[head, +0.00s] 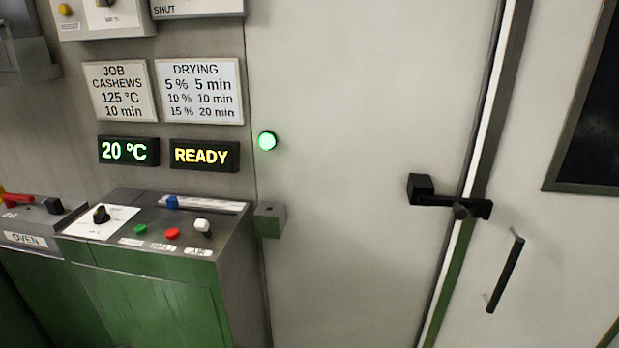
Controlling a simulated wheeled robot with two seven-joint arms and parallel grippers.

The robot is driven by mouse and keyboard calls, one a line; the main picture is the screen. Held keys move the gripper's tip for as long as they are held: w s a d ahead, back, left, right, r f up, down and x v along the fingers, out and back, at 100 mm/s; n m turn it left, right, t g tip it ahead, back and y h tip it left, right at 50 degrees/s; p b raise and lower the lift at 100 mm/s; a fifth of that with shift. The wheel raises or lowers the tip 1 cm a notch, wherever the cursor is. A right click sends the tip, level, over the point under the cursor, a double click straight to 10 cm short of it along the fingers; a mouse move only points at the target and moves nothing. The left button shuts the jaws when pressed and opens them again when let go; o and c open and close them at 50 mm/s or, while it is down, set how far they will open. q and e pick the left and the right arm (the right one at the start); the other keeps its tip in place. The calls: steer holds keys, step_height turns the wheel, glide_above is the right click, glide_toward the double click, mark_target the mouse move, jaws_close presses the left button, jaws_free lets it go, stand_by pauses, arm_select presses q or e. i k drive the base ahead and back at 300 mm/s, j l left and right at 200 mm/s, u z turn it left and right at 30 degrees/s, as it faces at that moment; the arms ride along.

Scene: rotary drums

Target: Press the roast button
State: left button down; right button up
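A sloped control console (225,240) with a green front stands at the lower left. On its top are a green button (140,229) and a red button (172,233), each with a small label below. The label under the green button is too small to read surely; the one under the red button seems to read HALT. A white-capped switch (202,225) sits to their right by a label that seems to read AIR. Neither of my grippers is in view.
A black knob (101,214) and a blue slider (172,202) share the console. Displays above show 20 °C (128,151) and READY (204,155). A green lamp (267,140) glows on the pale door (360,130), which has a black latch (450,198). An OVEN panel (30,240) stands left.

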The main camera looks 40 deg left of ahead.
mark_target(141, 230)
steer(key=u, duration=2.3)
